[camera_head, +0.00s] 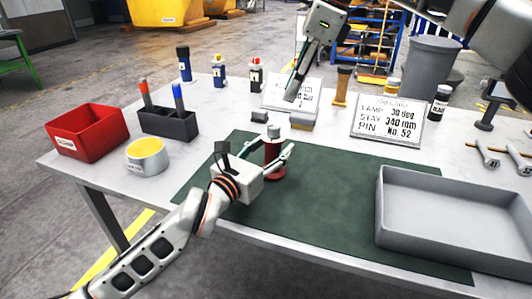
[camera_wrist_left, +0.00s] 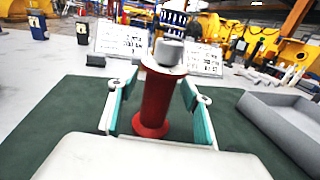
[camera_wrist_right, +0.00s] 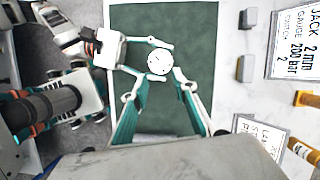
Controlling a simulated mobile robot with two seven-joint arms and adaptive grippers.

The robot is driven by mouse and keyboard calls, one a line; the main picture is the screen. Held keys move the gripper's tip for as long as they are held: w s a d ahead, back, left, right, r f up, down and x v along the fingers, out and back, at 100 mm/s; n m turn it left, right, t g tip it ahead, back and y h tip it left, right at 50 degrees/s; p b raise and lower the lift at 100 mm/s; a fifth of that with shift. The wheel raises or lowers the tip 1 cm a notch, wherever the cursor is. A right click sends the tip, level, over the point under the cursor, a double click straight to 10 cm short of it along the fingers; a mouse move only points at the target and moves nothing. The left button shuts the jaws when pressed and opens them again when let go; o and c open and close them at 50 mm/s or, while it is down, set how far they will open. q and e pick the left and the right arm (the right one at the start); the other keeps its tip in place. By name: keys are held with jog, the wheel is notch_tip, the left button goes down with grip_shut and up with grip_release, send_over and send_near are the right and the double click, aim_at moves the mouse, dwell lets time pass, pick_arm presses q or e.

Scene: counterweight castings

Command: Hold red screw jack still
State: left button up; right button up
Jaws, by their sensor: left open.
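The red screw jack (camera_head: 272,162) stands upright on the green mat (camera_head: 335,190), with a grey round head on top. My left gripper (camera_head: 278,145) is open, with one finger on each side of the jack; the left wrist view shows the red body (camera_wrist_left: 157,100) between the fingers, with gaps visible. My right gripper (camera_head: 291,97) points down from above, behind the jack in the head view. The right wrist view shows its fingers (camera_wrist_right: 160,85) spread, with the pale jack head (camera_wrist_right: 160,62) just beyond their tips.
A grey tray (camera_head: 450,262) takes the mat's right side. A red bin (camera_head: 87,148), yellow-topped round container (camera_head: 147,155) and dark marker holder (camera_head: 167,125) stand left. Sign cards (camera_head: 388,122), grey blocks (camera_head: 302,121) and several bottles line the back. The mat's front is clear.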

aim_at(274, 126)
pick_arm(q)
jog(key=shift+w, duration=0.1)
